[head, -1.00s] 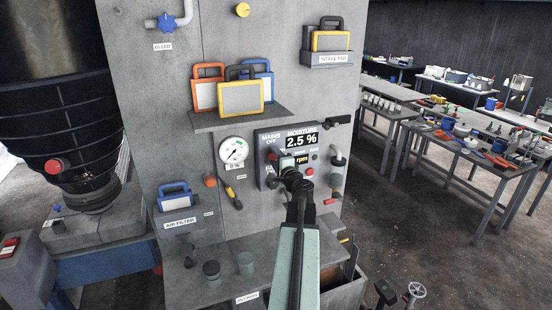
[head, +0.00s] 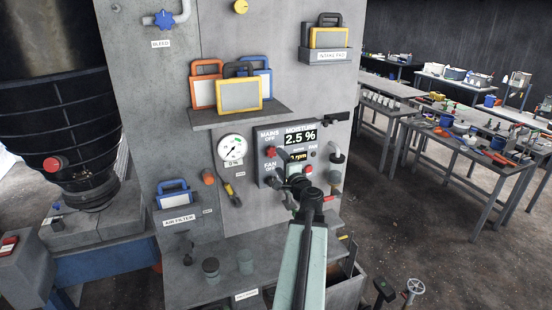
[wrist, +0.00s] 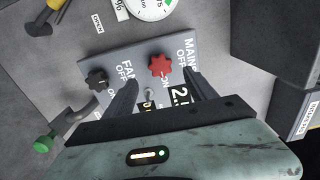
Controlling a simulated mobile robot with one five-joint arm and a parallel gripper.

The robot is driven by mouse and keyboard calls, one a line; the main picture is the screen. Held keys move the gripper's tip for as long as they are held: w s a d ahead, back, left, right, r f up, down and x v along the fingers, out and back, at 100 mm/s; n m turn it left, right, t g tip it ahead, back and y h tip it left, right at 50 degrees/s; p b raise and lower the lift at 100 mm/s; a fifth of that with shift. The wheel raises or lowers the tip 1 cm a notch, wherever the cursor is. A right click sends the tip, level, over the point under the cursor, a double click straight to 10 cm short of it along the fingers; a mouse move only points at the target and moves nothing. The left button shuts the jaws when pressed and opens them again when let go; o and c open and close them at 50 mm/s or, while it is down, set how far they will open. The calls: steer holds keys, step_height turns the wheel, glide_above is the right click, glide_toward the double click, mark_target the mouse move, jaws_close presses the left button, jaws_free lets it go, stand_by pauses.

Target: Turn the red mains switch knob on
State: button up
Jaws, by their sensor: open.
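The red mains knob (wrist: 160,65) is a lobed knob on the grey control panel (head: 263,170). In the wrist view the labels MAINS, OFF and ON are printed around it. In the head view the red knob (head: 270,152) shows small, just up and left of my gripper (head: 293,180). In the wrist view my gripper (wrist: 161,80) is open, with one dark finger on either side of the knob's lower edge. The fingers look apart from the knob; their exact depth is unclear. The knob's pointer is too small to read.
A black FAN knob (wrist: 98,78) is beside the red knob, left of the left finger in the wrist view. A dial gauge (head: 231,149) is left of the panel. A shelf (head: 236,118) with coloured frames juts out above.

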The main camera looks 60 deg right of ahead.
steer(key=shift+s+a, duration=0.5)
steer(key=shift+s, duration=0.05)
